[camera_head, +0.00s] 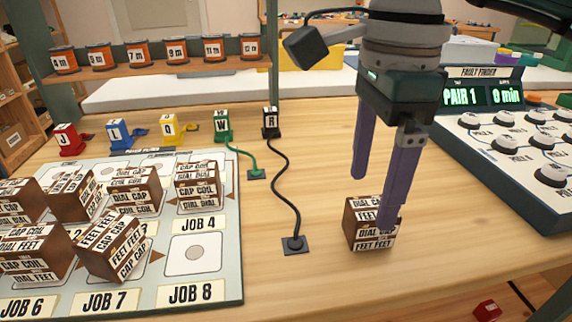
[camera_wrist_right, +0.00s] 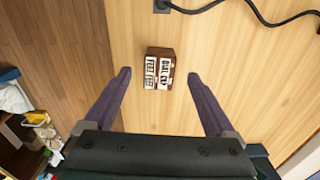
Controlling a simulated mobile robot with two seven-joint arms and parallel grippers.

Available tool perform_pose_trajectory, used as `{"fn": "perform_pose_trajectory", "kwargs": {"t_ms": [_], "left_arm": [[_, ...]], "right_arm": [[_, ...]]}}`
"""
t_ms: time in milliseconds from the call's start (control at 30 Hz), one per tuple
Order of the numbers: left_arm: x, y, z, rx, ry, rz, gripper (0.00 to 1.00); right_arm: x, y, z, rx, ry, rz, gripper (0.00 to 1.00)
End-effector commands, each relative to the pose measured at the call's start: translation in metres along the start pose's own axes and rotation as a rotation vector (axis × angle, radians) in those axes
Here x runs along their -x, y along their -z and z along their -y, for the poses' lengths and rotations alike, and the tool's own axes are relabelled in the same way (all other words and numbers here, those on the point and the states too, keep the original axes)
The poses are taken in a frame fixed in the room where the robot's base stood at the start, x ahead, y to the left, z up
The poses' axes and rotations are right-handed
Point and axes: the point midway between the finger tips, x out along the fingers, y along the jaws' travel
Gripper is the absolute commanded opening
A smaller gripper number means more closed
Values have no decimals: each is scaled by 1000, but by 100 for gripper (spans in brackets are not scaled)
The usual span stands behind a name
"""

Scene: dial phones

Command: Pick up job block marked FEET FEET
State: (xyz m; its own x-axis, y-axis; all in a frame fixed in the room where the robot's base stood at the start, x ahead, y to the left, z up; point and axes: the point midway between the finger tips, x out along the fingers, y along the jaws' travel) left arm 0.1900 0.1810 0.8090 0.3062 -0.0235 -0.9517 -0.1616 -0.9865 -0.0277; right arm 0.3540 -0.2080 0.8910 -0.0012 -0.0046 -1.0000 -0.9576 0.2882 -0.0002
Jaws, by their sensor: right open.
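A brown job block (camera_head: 372,223) stands alone on the wooden table, right of the job board. Its white labels seem to read DIAL CAP and FEET FEET. In the right wrist view the block (camera_wrist_right: 159,68) lies between and just beyond the fingertips, with its labels facing the camera. My right gripper (camera_head: 373,200) points down over the block, its two purple fingers spread, one fingertip overlapping the block in the head view. In the right wrist view the open gripper (camera_wrist_right: 159,75) has nothing clamped between its fingers. My left gripper is not in view.
The job board (camera_head: 225,285) on the left holds several similar blocks; its JOB 8 spot (camera_head: 194,254) is bare. A black cable (camera_head: 290,185) runs left of the lone block. The fault finder panel (camera_head: 490,175) stands right. The table's front edge is close.

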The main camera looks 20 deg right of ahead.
Motion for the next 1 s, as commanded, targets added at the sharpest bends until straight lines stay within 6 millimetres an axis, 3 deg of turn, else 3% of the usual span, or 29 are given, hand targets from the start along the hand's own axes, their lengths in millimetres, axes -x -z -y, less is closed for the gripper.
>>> {"fn": "perform_pose_trajectory", "kwargs": {"t_ms": [333, 667, 1000], "left_arm": [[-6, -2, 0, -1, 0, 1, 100], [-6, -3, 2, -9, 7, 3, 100], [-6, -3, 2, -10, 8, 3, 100]], "right_arm": [[-47, 8, -1, 0, -3, 3, 90], [-54, 8, -1, 1, 0, 4, 89], [-54, 8, -1, 1, 0, 4, 51]]}}
